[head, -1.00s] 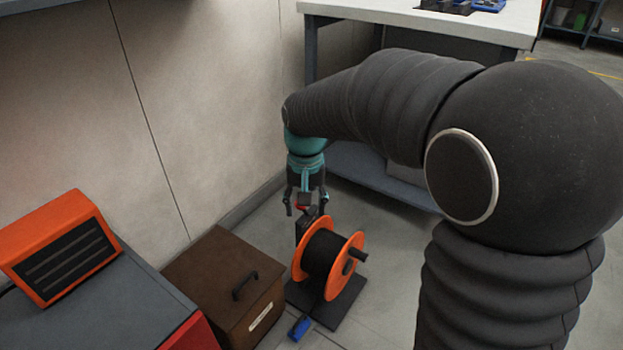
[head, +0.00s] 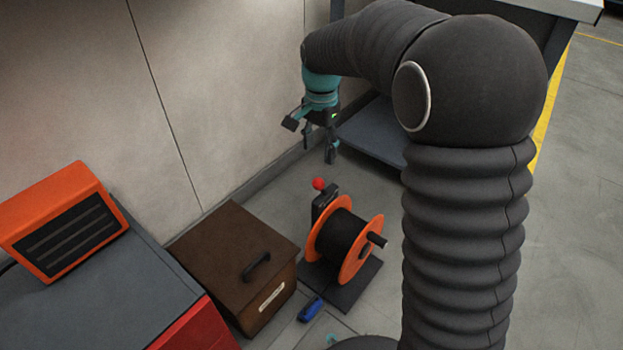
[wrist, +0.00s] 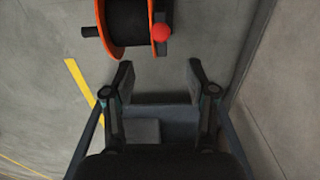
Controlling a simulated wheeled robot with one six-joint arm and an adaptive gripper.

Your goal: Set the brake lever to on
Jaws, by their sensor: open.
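The brake lever's red knob (head: 319,184) tops a dark post beside the cable reel (head: 361,249), which has orange flanges and dark cable and stands on a dark base plate. The lever's exact angle is hard to tell. In the wrist view the red knob (wrist: 161,32) shows at the top, next to the reel's orange flange (wrist: 107,30). My gripper (head: 319,158) is open and empty, above and behind the knob and apart from it. In the wrist view its two fingers (wrist: 159,76) are spread, with the knob beyond their tips.
A brown lidded box (head: 225,255) stands left of the reel. A blue object (head: 311,309) lies on the floor in front of it. An orange unit (head: 62,220) sits on a grey cabinet at left. A wall and a bench with a lower shelf (head: 375,135) are near my gripper.

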